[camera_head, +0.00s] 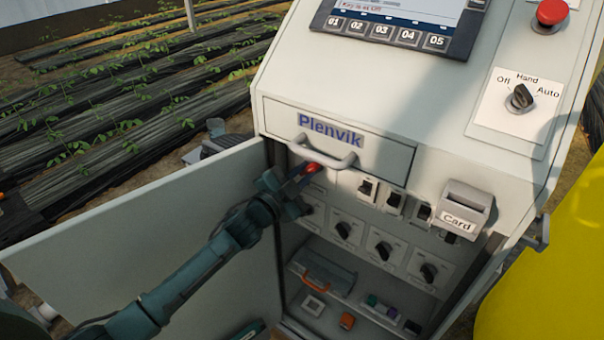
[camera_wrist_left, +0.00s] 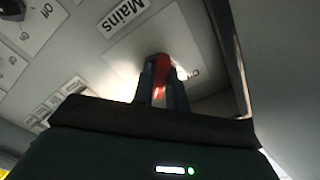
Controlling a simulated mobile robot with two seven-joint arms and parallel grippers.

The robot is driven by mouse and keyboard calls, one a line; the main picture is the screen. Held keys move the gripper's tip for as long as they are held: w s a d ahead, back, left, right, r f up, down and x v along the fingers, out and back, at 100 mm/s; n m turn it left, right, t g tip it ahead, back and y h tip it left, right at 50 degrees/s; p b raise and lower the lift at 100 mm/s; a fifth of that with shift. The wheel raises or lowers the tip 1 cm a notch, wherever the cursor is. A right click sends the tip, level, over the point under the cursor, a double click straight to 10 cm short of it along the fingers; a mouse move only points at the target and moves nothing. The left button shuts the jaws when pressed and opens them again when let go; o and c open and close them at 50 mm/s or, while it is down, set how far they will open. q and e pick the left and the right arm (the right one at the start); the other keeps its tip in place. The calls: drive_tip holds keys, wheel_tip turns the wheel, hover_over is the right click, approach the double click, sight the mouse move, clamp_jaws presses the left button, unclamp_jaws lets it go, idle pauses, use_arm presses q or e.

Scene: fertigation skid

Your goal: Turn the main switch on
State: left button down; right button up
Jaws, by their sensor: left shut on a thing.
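The main switch is a red knob (camera_head: 312,168) at the upper left inside the open cabinet, just under the drawer handle. In the left wrist view the red knob (camera_wrist_left: 161,64) sits on a pale plate beside a "Mains" label (camera_wrist_left: 122,14). My left gripper (camera_head: 300,176) reaches in from the left and is shut on the red knob, one finger on each side, as the left wrist view (camera_wrist_left: 162,82) shows. The fingers hide part of the knob and most of its plate, so its exact setting is hard to tell. My right gripper is not in view.
The cabinet door (camera_head: 150,235) stands open at left. A drawer handle (camera_head: 322,155) juts out close above my gripper. Small breakers (camera_head: 367,188) and black rotary knobs (camera_head: 343,230) lie to the right. A card holder (camera_head: 465,208) sticks out further right.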

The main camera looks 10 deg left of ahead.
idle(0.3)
use_arm(q)
drive_tip(key=c, duration=1.4)
unclamp_jaws()
drive_tip(key=b+v, duration=0.1)
drive_tip(key=v, duration=1.2)
drive_tip(key=shift+s, duration=0.1)
drive_tip(key=s+d+f+n+g+y+p, duration=0.1)
drive_tip(key=s+d+f+n+g, duration=0.1)
drive_tip(key=s+f+n, duration=0.3)
drive_tip(key=s+d+f+n+g+y+p, duration=0.1)
drive_tip(key=s+f+n+g, duration=0.3)
drive_tip(key=s+f, duration=0.7)
drive_tip(key=shift+s+d+n+y, duration=0.35)
drive_tip(key=shift+s+n+y, duration=0.4)
drive_tip(key=shift+s, duration=0.3)
